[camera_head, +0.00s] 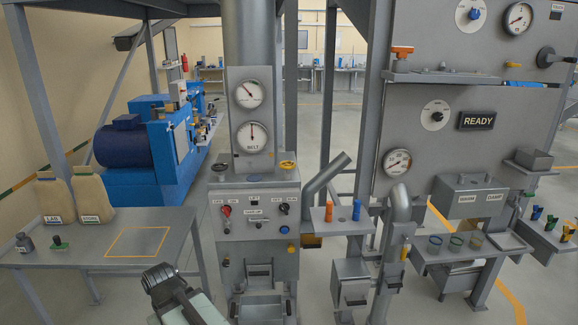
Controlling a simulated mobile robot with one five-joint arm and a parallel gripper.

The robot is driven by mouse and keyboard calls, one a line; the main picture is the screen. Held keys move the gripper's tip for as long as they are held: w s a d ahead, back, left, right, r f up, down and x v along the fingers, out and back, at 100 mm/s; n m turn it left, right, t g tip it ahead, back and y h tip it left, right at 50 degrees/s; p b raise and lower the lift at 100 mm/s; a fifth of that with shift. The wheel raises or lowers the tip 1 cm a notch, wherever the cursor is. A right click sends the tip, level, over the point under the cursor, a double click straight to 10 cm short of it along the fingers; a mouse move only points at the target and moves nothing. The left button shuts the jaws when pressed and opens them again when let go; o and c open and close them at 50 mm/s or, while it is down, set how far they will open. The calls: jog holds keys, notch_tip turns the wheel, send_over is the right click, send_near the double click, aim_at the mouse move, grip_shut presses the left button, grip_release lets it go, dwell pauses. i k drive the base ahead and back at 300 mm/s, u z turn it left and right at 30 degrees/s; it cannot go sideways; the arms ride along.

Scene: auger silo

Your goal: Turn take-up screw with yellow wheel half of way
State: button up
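The yellow wheel (288,165) lies on the top right of the grey control box (258,205), below the tall silo column. A darker wheel (219,168) sits on the top left of the same box. A round gauge marked BELT (252,137) is on the panel behind and between them, with a second gauge (249,94) above it. The dark end of my arm, with my gripper (160,280), is low in the picture, left of and below the box, well apart from both wheels. Its fingers cannot be made out clearly.
A grey table (185,240) with two labelled sacks (88,187) and small bottles stands at the left. An angled pipe (326,175) and a shelf with orange and blue items (341,222) stand right of the box. The box front carries knobs and a red-handled lever (226,212).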

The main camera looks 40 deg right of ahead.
aim_at(288, 164)
jog(key=z, duration=0.1)
jog(key=i, duration=1)
jog(key=u, duration=0.05)
